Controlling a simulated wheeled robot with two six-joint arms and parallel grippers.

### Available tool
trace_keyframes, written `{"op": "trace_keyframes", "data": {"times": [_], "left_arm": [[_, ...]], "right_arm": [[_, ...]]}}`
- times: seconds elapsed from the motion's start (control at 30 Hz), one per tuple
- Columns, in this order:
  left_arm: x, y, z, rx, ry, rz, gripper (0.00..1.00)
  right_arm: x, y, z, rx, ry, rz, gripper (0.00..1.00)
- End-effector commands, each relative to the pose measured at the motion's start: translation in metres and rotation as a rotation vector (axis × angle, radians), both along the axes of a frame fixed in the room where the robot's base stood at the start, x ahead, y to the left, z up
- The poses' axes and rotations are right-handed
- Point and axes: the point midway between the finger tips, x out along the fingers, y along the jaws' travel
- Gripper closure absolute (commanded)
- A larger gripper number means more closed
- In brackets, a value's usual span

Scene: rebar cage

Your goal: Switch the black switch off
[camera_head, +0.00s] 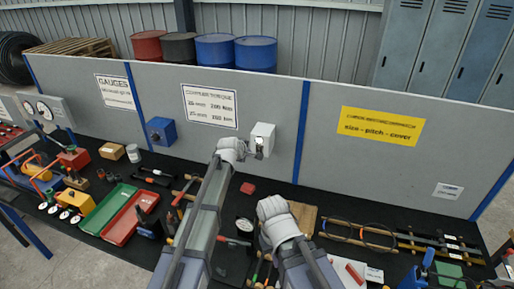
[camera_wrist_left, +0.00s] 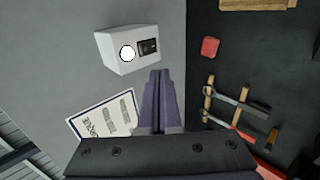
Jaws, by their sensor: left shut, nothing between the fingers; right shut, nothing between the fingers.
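The black switch (camera_wrist_left: 148,46) sits on the face of a white box, beside a round white disc, in the left wrist view. The white box (camera_head: 263,132) is mounted on the grey panel in the head view, where my left wrist partly covers its lower part. My left gripper (camera_wrist_left: 160,73) is shut and empty, its fingertips just short of the box and close to the switch; contact cannot be told. My right gripper (camera_head: 272,208) is shut and empty above the table, below and right of the box; its fingers are hardly visible.
A blue box (camera_head: 160,131) is on the panel to the left. The black table (camera_head: 312,262) holds a red tray (camera_head: 130,215), a green tray (camera_head: 103,207), a gauge (camera_head: 244,225) and many tools. Signs hang on the panel. The panel around the white box is clear.

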Motion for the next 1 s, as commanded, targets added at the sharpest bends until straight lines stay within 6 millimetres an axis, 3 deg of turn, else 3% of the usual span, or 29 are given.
{"op": "trace_keyframes", "data": {"times": [0.27, 0.47, 0.87, 0.9, 1.0], "left_arm": [[0.005, -0.002, -0.006, 0.002, 0.000, -0.001, 1.00], [0.021, -0.007, -0.023, 0.002, 0.000, -0.002, 1.00], [0.078, -0.025, -0.076, 0.002, 0.000, -0.001, 1.00], [0.087, -0.028, -0.065, 0.002, 0.000, -0.001, 1.00], [0.101, -0.033, -0.062, 0.001, 0.001, -0.002, 1.00]], "right_arm": [[0.000, 0.000, -0.006, 0.000, 0.000, 0.000, 1.00], [0.000, 0.000, -0.022, 0.000, -0.001, -0.001, 1.00], [0.001, 0.000, -0.076, 0.001, -0.003, -0.006, 1.00], [0.001, 0.000, -0.065, 0.001, -0.003, -0.006, 1.00], [0.001, 0.000, -0.062, 0.001, -0.003, -0.006, 1.00]]}}
